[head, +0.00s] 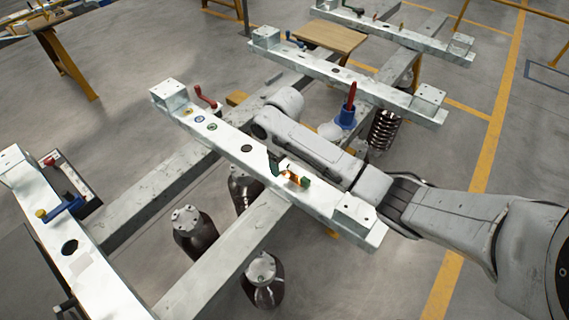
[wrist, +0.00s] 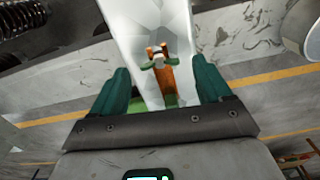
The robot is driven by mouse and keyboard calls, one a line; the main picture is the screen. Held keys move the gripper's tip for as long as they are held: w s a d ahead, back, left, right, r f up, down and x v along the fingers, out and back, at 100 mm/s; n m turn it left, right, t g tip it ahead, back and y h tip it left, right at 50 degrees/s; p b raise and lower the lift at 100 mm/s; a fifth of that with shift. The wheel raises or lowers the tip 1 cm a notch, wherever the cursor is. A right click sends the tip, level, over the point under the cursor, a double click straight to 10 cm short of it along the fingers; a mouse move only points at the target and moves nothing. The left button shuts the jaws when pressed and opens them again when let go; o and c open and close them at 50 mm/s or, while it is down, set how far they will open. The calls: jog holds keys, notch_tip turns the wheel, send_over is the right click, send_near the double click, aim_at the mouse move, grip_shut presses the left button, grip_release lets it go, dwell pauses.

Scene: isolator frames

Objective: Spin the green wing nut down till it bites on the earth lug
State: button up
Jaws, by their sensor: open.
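The green wing nut (wrist: 147,65) shows in the wrist view, its two wings spread left and right around a pale stud end. It is at the far part of the copper-coloured earth lug (wrist: 165,80), on a white beam. My gripper (wrist: 159,64) is open, one dark green finger on each side of the nut, with gaps to both; I cannot tell its height above the nut. In the head view the copper lug (head: 292,178) is on the near part of the middle beam, with dark green fingertips (head: 276,163) close beside it. The nut is too small to make out there.
The white beam (head: 230,139) has round holes and a red-handled crank (head: 206,97) at its far end. Dark cylinders (head: 194,232) stand below. A blue tool (head: 62,206) lies on the left beam.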

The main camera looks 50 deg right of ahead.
jog(key=shift+f, duration=0.9)
jog(key=c, duration=1.1)
